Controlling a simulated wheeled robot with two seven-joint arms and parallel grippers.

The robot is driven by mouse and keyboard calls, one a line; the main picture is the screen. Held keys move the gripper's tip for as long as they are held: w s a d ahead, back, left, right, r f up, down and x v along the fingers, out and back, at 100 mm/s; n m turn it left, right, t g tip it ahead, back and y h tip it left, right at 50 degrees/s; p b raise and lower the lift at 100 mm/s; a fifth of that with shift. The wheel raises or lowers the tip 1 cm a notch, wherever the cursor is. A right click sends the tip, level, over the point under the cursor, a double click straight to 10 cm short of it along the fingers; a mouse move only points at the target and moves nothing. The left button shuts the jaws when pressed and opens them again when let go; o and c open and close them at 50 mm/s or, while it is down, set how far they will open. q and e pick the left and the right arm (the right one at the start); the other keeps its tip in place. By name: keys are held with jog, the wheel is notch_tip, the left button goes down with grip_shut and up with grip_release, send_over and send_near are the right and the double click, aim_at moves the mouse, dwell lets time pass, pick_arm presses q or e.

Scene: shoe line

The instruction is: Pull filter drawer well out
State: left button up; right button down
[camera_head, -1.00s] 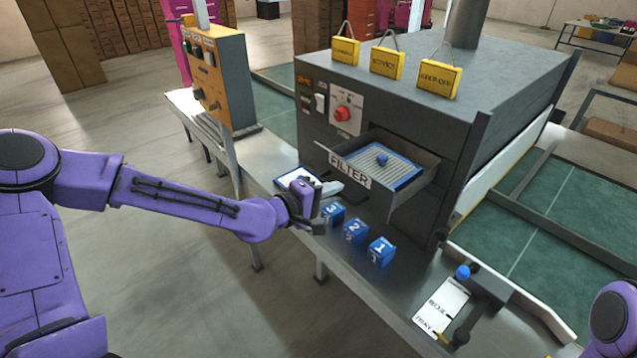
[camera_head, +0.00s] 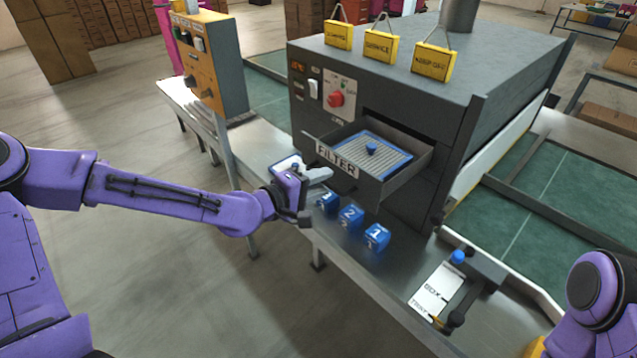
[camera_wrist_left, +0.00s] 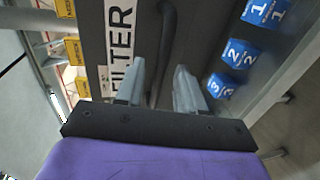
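The grey filter drawer (camera_head: 400,176), labelled FILTER, is partly out of the dark machine. A blue-framed filter with a blue knob (camera_head: 371,149) lies in it. My left gripper (camera_head: 326,173) is at the lower left of the drawer front. In the left wrist view its two fingers (camera_wrist_left: 158,85) stand apart, with the dark handle bar (camera_wrist_left: 166,40) running between them and the label (camera_wrist_left: 121,40) to the left. I see space beside the bar; contact is unclear. My right gripper is out of view; only part of the right arm shows at lower right.
Blue blocks (camera_head: 350,217) numbered 1, 2 and 3 stand on the metal bench below the drawer. A red knob (camera_head: 336,99) is on the machine front. An orange control box (camera_head: 212,65) stands left. A white plate with a blue-knobbed lever (camera_head: 457,257) lies at right.

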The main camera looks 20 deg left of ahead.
pick_arm(q)
jog(key=p+v, duration=0.4)
jog(key=v, duration=0.6)
jog(key=shift+s, duration=0.3)
dwell(0.4)
